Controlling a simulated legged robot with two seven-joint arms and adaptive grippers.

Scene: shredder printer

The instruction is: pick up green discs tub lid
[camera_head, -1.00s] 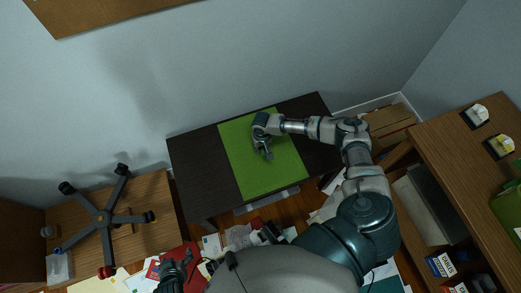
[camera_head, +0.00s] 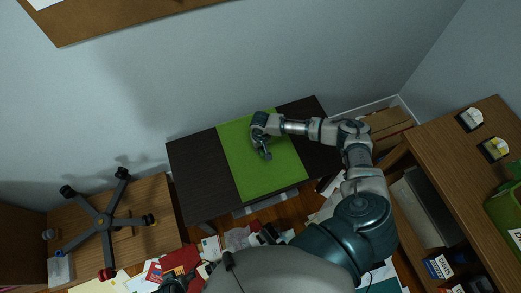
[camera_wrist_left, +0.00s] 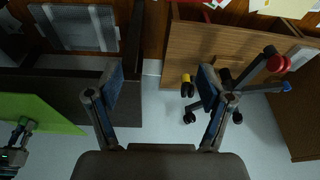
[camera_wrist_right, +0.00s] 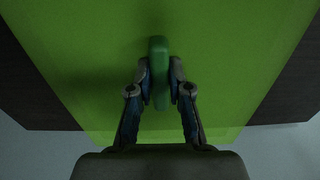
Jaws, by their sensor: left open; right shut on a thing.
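In the right wrist view my right gripper (camera_wrist_right: 160,85) is shut on a dark green lid (camera_wrist_right: 158,50), seen edge-on between the two fingertips. Behind it is the bright green mat (camera_wrist_right: 230,60). In the head view my right gripper (camera_head: 266,154) is over the green mat (camera_head: 269,179) on the dark table; the lid is too small to make out there. I cannot tell whether the lid touches the mat. In the left wrist view my left gripper (camera_wrist_left: 157,85) is open and empty.
The dark table (camera_head: 197,161) is bare left of the mat. An upturned chair base (camera_head: 105,220) sits on a wooden surface at left. A wooden desk (camera_head: 455,140) with small items stands at right. Papers and boxes clutter the floor in front.

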